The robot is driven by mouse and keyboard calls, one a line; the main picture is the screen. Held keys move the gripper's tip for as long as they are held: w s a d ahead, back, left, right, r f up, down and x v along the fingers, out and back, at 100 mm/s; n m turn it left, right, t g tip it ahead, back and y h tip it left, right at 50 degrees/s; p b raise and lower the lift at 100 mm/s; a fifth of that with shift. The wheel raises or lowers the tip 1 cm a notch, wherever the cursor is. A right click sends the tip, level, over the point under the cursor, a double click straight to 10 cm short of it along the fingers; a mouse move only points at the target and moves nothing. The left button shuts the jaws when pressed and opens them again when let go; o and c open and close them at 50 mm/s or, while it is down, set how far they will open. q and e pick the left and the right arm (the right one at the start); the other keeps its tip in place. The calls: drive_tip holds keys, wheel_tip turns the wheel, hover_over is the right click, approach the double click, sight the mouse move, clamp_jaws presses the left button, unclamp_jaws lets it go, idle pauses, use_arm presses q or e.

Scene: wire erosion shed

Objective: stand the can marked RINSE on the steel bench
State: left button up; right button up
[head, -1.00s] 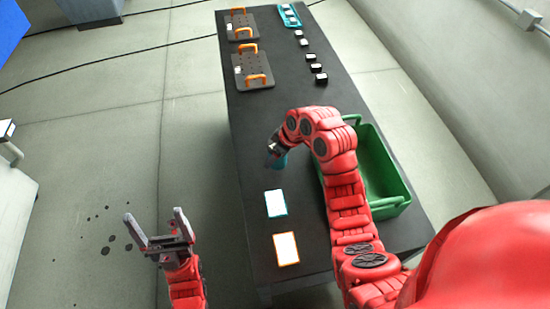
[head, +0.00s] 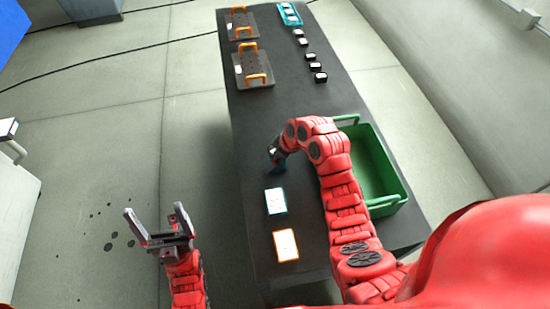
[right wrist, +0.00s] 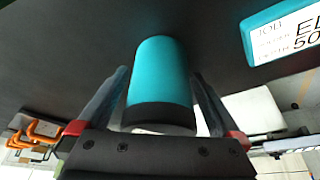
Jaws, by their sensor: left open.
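A plain teal can (right wrist: 160,75) with a dark band at its near end sits between the fingers of my right gripper (right wrist: 160,88). No lettering shows on the side in view. In the head view, my right gripper (head: 273,158) is low over the dark bench (head: 260,125), and a little of the can (head: 275,168) shows under it. I cannot tell whether the fingers press on the can or whether it touches the bench top. My left gripper (head: 158,222) is open and empty, left of the bench over the floor.
A green crate (head: 401,199) stands on the bench, right of my right arm. Teal-edged (head: 276,201) and orange-edged (head: 286,245) cards lie nearer. Orange-handled plates (head: 253,67), small black blocks (head: 315,66) and a teal tray (head: 289,14) are at the far end. Mid-bench is clear.

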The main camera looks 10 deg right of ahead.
drive_tip(key=shift+r, duration=0.2)
drive_tip(key=shift+d+r, duration=0.1)
drive_tip(key=shift+r, duration=0.05)
drive_tip(key=b+v, duration=0.2)
drive_tip(key=v, duration=0.2)
drive_tip(key=shift+d+r, duration=0.15)
drive_tip(key=shift+r, duration=0.15)
drive_tip(key=p+v, duration=0.3)
drive_tip(key=v, duration=0.4)
drive_tip(key=shift+s+f, duration=0.1)
drive_tip(key=shift+s, duration=0.05)
